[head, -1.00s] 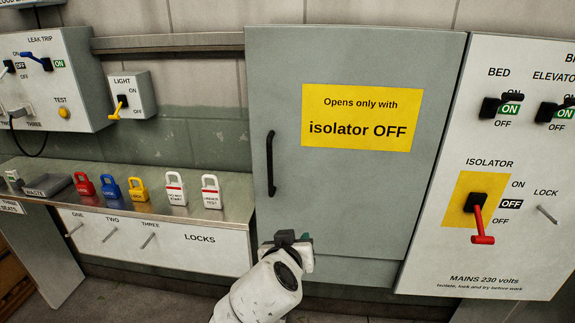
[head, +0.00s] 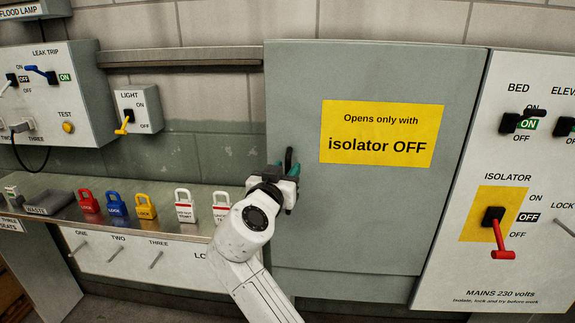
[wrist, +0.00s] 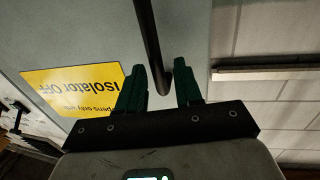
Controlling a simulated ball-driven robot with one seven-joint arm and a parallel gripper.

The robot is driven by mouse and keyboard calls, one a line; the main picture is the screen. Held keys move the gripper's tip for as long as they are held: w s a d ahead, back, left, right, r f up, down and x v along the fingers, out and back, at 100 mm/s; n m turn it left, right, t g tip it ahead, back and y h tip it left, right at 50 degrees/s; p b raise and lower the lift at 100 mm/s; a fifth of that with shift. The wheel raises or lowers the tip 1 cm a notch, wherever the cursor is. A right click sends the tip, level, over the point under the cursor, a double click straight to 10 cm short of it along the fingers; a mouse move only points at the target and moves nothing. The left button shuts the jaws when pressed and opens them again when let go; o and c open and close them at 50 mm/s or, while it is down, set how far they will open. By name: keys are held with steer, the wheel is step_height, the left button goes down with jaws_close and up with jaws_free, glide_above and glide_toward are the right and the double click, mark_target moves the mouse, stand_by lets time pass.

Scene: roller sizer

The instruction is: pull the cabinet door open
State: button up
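The grey cabinet door (head: 370,215) carries a yellow sign reading "Opens only with isolator OFF" and looks shut. Its black vertical bar handle (wrist: 150,40) runs from the top of the wrist view down between my two teal fingers. In the head view my gripper (head: 285,172) is at the door's left edge and hides most of the handle. The red isolator lever (head: 498,238) points down, by OFF.
Left of the door, a shelf (head: 168,222) holds red, blue, yellow and white padlocks. A light switch box (head: 140,112) is above it. The switch panel (head: 470,180) stands right of the door. Wall shows left of the door.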

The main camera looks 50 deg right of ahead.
steer(key=shift+x, duration=0.85)
jaws_close()
